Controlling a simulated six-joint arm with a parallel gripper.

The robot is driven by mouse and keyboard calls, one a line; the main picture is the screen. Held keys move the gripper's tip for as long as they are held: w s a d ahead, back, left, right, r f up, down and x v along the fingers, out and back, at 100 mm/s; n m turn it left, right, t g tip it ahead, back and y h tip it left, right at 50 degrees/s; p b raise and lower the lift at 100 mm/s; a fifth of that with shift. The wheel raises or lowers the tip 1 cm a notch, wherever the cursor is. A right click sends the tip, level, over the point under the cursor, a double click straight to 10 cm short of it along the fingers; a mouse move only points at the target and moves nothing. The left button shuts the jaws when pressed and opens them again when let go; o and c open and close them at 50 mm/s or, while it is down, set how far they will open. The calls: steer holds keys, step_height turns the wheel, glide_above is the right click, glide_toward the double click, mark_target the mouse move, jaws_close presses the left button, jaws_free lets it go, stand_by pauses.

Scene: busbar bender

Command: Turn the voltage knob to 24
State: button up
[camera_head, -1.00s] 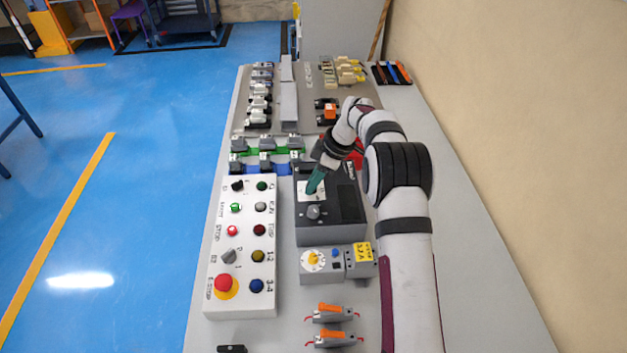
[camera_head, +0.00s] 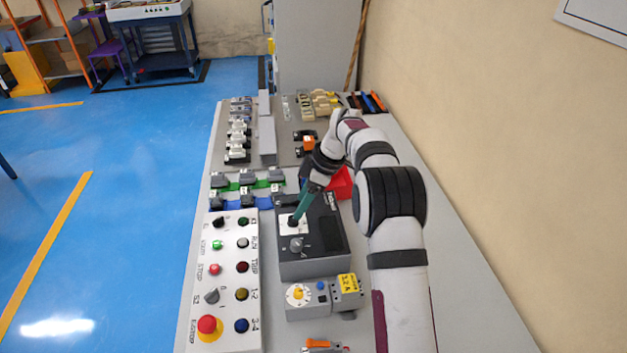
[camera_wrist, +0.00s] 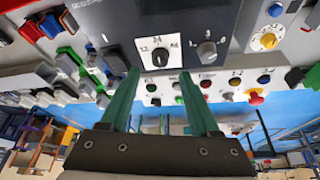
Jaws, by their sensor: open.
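The voltage knob (camera_wrist: 160,56) is black and sits on a white plate (camera_wrist: 146,45) with numbers around it, on a dark box (camera_head: 318,240). The label 24 is above the knob in the wrist view, with a label at each side. I cannot tell exactly where its pointer aims. In the head view the knob (camera_head: 292,222) shows just at the fingertips. My gripper (camera_wrist: 160,80) has two green fingers, apart and empty, one to each side below the knob in the wrist view. The gripper (camera_head: 297,213) leans over the plate in the head view.
A grey knob (camera_head: 296,245) sits close to the plate on the same box. A white button panel (camera_head: 226,285) lies to the left. A timer module with a yellow dial (camera_head: 299,293) is in front. A red bin (camera_head: 340,183) stands behind the box.

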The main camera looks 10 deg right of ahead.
steer(key=v, duration=1)
steer(key=shift+r, duration=0.25)
steer(key=shift+d, duration=0.1)
steer(key=s+a+r+m+g+h, duration=0.1)
steer(key=s+a+r+m, duration=0.15)
steer(key=s+m, duration=0.65)
steer(key=s+a+r+m+h, duration=0.1)
steer(key=s+r+m, duration=0.2)
steer(key=s, duration=1.1)
steer(key=s+f+m, duration=0.3)
steer(key=s+m, duration=0.1)
steer(key=s, duration=0.4)
steer(key=s+f+m, duration=0.4)
steer(key=s, duration=0.5)
steer(key=shift+s+f+m+h, duration=0.2)
steer(key=shift+s+m+h, duration=0.1)
steer(key=shift+s, duration=0.05)
